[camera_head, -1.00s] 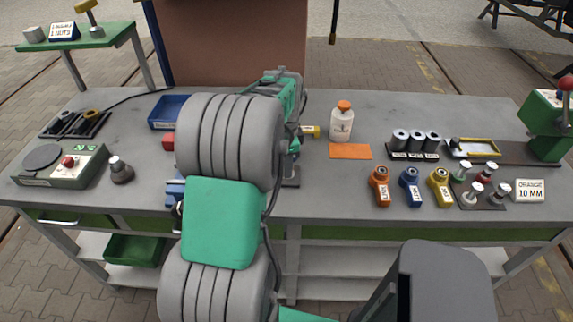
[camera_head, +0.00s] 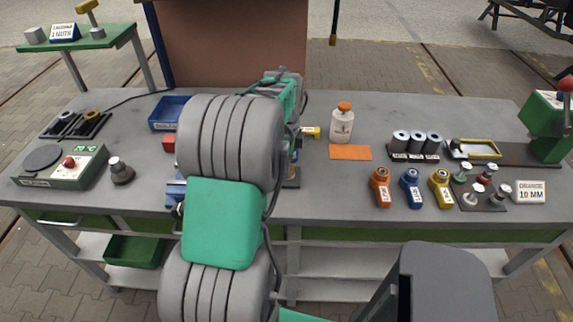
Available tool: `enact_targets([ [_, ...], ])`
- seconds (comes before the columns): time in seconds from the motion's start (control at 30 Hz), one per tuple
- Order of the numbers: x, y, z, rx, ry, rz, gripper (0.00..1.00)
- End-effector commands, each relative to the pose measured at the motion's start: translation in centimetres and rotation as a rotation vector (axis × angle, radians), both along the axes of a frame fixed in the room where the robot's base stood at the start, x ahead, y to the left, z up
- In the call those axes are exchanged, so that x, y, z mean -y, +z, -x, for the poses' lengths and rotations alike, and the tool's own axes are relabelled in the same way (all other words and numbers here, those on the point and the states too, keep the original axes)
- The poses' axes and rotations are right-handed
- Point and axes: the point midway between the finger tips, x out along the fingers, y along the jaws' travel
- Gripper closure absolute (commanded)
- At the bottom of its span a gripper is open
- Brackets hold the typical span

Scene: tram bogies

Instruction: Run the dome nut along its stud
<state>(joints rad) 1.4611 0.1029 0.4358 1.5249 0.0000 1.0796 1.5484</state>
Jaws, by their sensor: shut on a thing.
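My arm rises through the middle of the picture and covers part of the bench. My gripper's fingers are hidden behind it, so I cannot see what they hold. The dome nut and its stud cannot be made out. Just right of my arm, a narrow strip of an upright fixture (camera_head: 292,180) shows, with a dark foot on the bench. Small blue and yellow parts show above that foot.
The grey bench (camera_head: 330,200) holds a blue bin (camera_head: 168,112), a control box (camera_head: 62,167), a white bottle (camera_head: 342,122), an orange pad (camera_head: 350,152), several coloured tools and a green press (camera_head: 549,125). Bare bench lies in front of the orange pad.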

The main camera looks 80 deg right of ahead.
Motion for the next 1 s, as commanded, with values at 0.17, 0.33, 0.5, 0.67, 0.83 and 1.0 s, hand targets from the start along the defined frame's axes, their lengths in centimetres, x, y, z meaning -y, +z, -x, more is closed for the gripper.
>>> enact_targets([
  [0.17, 0.4, 0.6, -0.1, 0.002, 0.003, 0.016, 0.69],
  [0.33, 0.3, 0.4, -0.1, 0.001, 0.002, 0.01, 0.55],
  [0.5, 0.2, 0.2, 0.0, 0.001, 0.001, 0.006, 0.51],
  [0.67, 0.1, 0.4, 0.0, 0.001, 0.001, 0.005, 0.51],
  [0.83, 0.2, 2.9, 0.0, 0.001, 0.001, 0.01, 0.51],
  [1.0, 0.2, 6.3, -0.1, 0.001, 0.001, 0.009, 0.51],
])
